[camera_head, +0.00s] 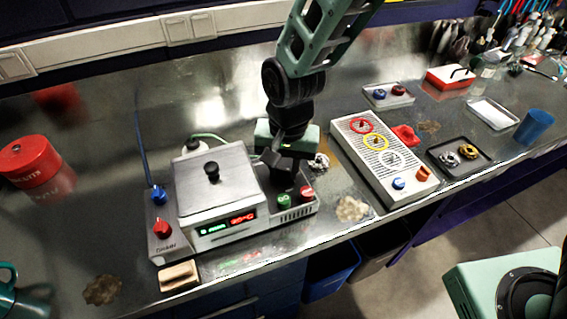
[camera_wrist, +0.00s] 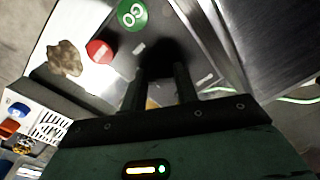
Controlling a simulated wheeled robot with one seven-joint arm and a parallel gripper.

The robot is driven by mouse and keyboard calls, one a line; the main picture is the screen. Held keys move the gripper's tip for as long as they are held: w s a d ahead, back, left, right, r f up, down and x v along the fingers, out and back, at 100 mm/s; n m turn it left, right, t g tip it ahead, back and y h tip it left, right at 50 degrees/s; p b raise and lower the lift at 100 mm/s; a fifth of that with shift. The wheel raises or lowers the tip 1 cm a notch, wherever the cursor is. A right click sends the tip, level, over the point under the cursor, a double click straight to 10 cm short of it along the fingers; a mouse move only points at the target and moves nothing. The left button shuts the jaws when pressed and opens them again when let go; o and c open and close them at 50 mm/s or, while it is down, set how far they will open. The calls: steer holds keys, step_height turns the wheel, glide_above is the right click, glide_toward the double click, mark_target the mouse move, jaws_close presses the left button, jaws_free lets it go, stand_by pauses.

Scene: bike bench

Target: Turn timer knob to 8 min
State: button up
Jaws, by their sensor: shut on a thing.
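The bench machine has a steel lid (camera_head: 214,178) with a black handle. Its front display (camera_head: 226,224) shows a green minutes figure, too small to read surely, and a red temperature. My gripper (camera_head: 277,172) points down over the dark panel right of the lid. In the wrist view its two fingers (camera_wrist: 160,82) close on a dark round knob (camera_wrist: 161,52), apparently the timer knob. Its pointer and scale are hidden in the shade. The green GO button (camera_head: 283,201) and a red button (camera_head: 306,193) are in front of the gripper; the wrist view shows GO (camera_wrist: 132,14) too.
A blue knob (camera_head: 159,194) and red knob (camera_head: 162,228) are on the box left of the lid. A red can (camera_head: 36,162) stands far left. A hose runs behind the machine.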

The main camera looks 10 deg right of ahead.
steer(key=shift+w+m, duration=0.1)
steer(key=shift+m, duration=0.4)
steer(key=o, duration=0.7)
steer(key=shift+d, duration=0.1)
steer(key=shift+c, duration=0.2)
steer(key=shift+r, duration=0.1)
step_height(320, 180, up, 17)
steer(key=d+b, duration=0.1)
steer(key=shift+s+r+b, duration=0.15)
steer(key=shift+s+b, duration=0.1)
steer(key=shift+b, duration=0.1)
steer(key=s+d+f+n, duration=0.3)
steer(key=s+d+n, duration=0.1)
steer(key=s, duration=0.4)
steer(key=s+d+f+n, duration=0.3)
steer(key=s+d+n, duration=0.1)
steer(key=s+n, duration=0.3)
steer(key=shift+s+d+f, duration=0.3)
steer(key=shift+s+d, duration=0.1)
steer(key=shift+s, duration=0.75)
